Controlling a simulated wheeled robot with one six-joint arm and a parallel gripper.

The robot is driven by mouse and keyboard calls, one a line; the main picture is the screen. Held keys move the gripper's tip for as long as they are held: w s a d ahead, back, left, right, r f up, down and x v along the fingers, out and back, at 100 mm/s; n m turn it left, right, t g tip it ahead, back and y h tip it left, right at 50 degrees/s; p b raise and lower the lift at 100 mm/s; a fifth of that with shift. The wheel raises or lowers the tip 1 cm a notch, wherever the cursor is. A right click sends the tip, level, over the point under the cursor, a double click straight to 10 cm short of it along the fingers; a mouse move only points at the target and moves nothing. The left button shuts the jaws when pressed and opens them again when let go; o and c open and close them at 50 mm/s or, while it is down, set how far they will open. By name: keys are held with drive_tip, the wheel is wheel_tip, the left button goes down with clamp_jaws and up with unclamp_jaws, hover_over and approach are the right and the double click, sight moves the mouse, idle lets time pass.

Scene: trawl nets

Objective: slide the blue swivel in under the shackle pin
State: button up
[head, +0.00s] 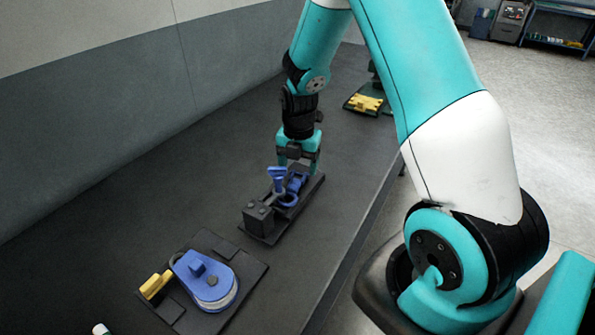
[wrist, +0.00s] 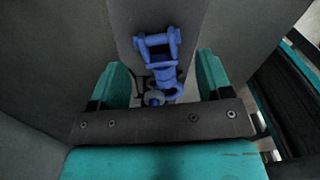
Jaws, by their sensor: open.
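My gripper (head: 299,164) is open and points down over a narrow black base plate (head: 263,238). Blue hardware stands on this plate: an upright T-shaped handle (head: 277,175), a ring (head: 288,200) and a blue body (head: 298,181) close under my fingers. In the wrist view, a blue frame with a crossbar (wrist: 157,40) lies beyond my fingertips (wrist: 163,82). A blue body that looks like the swivel (wrist: 162,75) is between the fingers, with gaps on both sides. I cannot tell exactly where swivel and shackle meet, or see the pin clearly.
A dark block (head: 260,218) stands at the plate's near end. Nearer is a blue pulley block (head: 207,280) with a yellow piece (head: 155,285) on a dark plate. A yellow fitting (head: 364,103) sits farther back. A wall (head: 120,125) borders the bench's left.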

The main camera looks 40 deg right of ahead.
sight(298, 173)
drive_tip(key=shift+f, duration=1.65)
drive_tip(key=shift+d, duration=0.1)
drive_tip(key=c, duration=1.2)
